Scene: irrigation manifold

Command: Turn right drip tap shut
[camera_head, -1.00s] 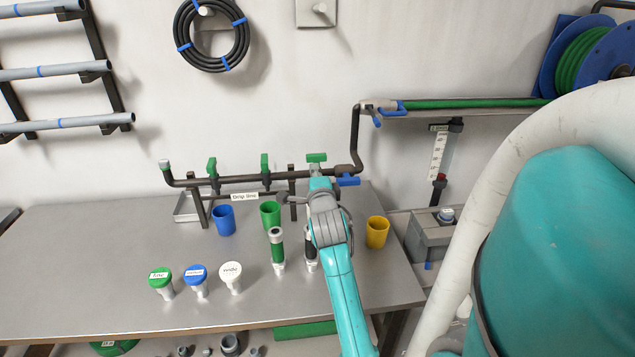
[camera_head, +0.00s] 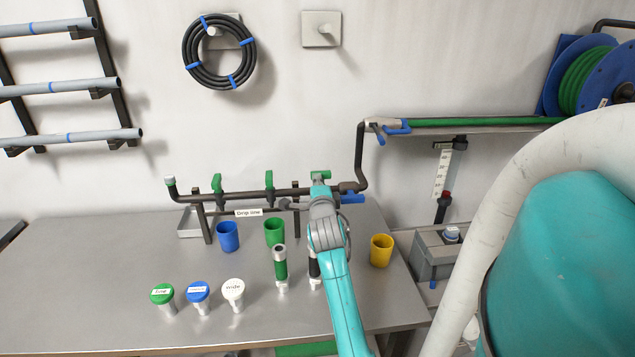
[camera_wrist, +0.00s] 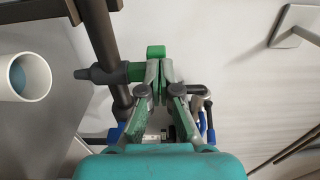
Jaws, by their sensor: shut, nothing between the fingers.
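The drip line (camera_head: 245,195) is a dark pipe along the back of the bench, with a "Drip line" label. The left tap (camera_head: 217,183) and middle tap (camera_head: 269,181) have upright green handles. My gripper (camera_head: 322,196) is at the right tap, partly hiding it. In the wrist view, my gripper's fingers (camera_wrist: 159,82) are shut and empty beside the tap's green parts (camera_wrist: 156,52). I cannot tell whether they touch.
A blue lever (camera_head: 352,198) is just right of the tap. Blue (camera_head: 228,236), green (camera_head: 275,232) and yellow (camera_head: 381,250) cups stand on the bench (camera_head: 100,270). A green-sleeved fitting (camera_head: 280,267) stands left of my arm. Three capped pieces (camera_head: 198,294) stand at the front.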

